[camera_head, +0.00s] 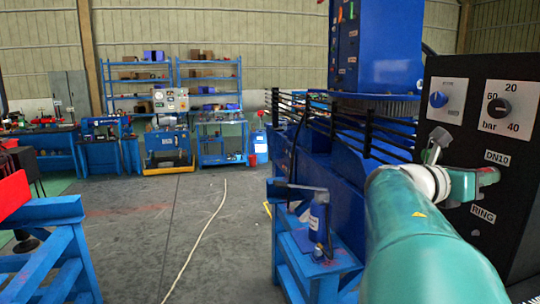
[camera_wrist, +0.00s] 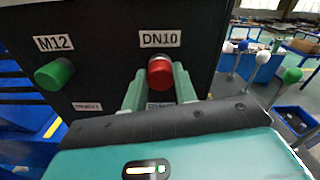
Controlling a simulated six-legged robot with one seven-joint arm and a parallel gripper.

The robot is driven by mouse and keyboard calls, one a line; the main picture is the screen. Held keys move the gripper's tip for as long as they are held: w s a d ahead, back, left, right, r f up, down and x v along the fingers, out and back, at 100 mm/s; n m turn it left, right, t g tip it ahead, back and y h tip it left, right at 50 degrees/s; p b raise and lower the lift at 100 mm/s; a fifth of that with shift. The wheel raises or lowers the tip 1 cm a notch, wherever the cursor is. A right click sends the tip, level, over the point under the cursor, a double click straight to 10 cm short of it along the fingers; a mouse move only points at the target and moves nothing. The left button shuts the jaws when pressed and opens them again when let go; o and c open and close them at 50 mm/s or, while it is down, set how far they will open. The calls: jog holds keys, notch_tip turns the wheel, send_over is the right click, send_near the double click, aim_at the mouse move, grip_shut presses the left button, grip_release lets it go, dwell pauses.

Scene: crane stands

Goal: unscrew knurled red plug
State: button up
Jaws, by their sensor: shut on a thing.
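The red plug (camera_wrist: 160,72) sits on the black panel (camera_wrist: 105,75) just under the DN10 label in the wrist view. My gripper (camera_wrist: 160,88) has one teal finger on each side of the plug and is shut on it. The plug's knurling is too small to make out. In the head view my gripper (camera_head: 485,178) is at the panel face (camera_head: 450,145), below the DN10 label, and the arm hides most of that spot.
A green plug (camera_wrist: 54,73) under the M12 label is left of the red one. The panel has a blue knob (camera_head: 438,100) and a black bar dial (camera_head: 498,108). The floor (camera_head: 190,230) at left is mostly open, with a hose.

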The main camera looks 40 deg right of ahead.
jog(key=shift+w+r+n, duration=0.1)
jog(key=shift+w+n, duration=0.2)
jog(key=shift+w, duration=0.05)
jog(key=n, duration=0.4)
jog(key=shift+n, duration=0.4)
jog(key=n, duration=0.5)
jog(key=o, duration=1.1)
jog(key=shift+w+f, duration=0.1)
jog(key=shift+f, duration=0.1)
jog(key=shift+s, duration=0.25)
jog(key=shift+c, duration=0.7)
jog(key=shift+s, duration=0.1)
